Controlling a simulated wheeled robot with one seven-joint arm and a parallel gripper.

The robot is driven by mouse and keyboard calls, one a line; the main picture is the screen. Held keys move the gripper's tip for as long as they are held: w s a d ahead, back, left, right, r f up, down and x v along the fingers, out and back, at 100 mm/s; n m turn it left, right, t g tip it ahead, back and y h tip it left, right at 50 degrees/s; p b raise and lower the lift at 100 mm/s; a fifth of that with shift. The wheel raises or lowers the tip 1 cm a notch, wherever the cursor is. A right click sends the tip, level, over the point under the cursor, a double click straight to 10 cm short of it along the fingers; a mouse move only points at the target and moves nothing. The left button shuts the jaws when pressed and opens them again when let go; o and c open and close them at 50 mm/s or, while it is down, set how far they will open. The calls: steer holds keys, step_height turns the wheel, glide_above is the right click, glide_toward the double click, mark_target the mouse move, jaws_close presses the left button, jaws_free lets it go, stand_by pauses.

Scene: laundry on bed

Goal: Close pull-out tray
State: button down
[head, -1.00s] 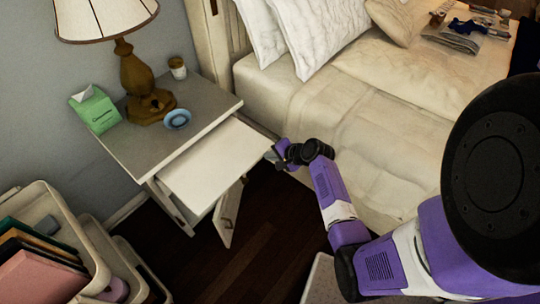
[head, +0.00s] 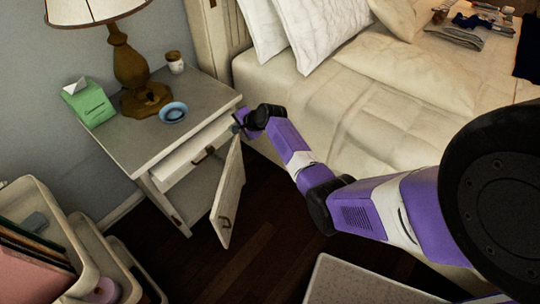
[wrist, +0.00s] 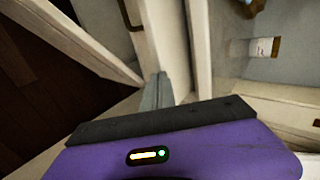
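The pull-out tray (head: 192,152) is a pale board under the grey top of the nightstand (head: 140,150). Only a narrow strip of it shows past the top's front edge. My gripper (head: 238,124) is at the tray's right front corner, beside the bed. In the wrist view, the gripper's grey fingers (wrist: 157,92) are together, with nothing seen between them. They are close to a pale edge of the nightstand; whether they touch the tray is unclear.
The nightstand's lower door (head: 229,195) hangs open below the tray. A lamp (head: 130,65), a green tissue box (head: 88,104), a blue bowl (head: 173,112) and a small candle jar (head: 175,62) stand on top. The bed (head: 350,120) is close on the right.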

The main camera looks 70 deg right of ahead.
mark_target(220, 120)
steer(key=w+b, duration=0.1)
steer(key=w+d+b, duration=0.1)
steer(key=w, duration=0.3)
steer(key=shift+w+d+f+b, duration=0.15)
steer(key=shift+w+d+b, duration=0.15)
steer(key=shift+b, duration=0.1)
steer(key=shift+w+d+r, duration=0.1)
steer(key=shift+w+r, duration=0.15)
steer(key=shift+w, duration=0.05)
